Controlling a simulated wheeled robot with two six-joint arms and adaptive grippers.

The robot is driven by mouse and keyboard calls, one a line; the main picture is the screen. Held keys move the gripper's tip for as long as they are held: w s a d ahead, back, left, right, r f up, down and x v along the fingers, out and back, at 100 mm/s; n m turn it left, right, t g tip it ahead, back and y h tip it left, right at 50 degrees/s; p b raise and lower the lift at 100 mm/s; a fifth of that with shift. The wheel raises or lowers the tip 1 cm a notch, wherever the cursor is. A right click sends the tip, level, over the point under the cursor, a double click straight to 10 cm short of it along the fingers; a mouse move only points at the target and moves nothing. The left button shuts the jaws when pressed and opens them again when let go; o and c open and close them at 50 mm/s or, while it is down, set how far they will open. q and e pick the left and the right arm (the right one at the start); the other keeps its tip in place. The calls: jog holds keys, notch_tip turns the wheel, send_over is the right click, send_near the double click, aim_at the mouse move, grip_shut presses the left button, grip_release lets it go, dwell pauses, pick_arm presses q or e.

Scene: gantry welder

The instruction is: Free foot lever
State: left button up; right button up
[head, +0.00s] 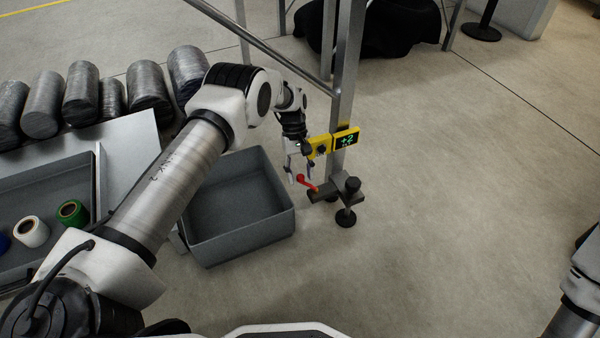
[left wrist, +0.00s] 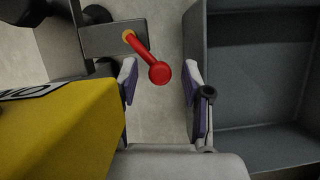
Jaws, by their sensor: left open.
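The foot lever (head: 307,183) is a small red lever with a round knob, fixed to a grey block on the levelling foot (head: 345,192) of a metal frame leg. In the left wrist view the red lever (left wrist: 150,62) points from a brass-coloured pivot towards the space between my fingertips. My left gripper (head: 300,176) is open and hangs just above and beside the lever. In the left wrist view its two fingers (left wrist: 160,85) stand apart, with the red knob between or just beyond them; I cannot tell the depth. My right gripper is not in view.
A yellow device (head: 333,143) with a green display is on the leg, close beside my left gripper; its yellow body (left wrist: 65,125) fills the wrist view's left. An empty grey bin (head: 240,235) stands left of the lever. Wrapped rolls (head: 80,92) lie farther left.

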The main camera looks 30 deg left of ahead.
pick_arm(q)
jog(key=v, duration=1.2)
jog(key=shift+s+d, duration=0.1)
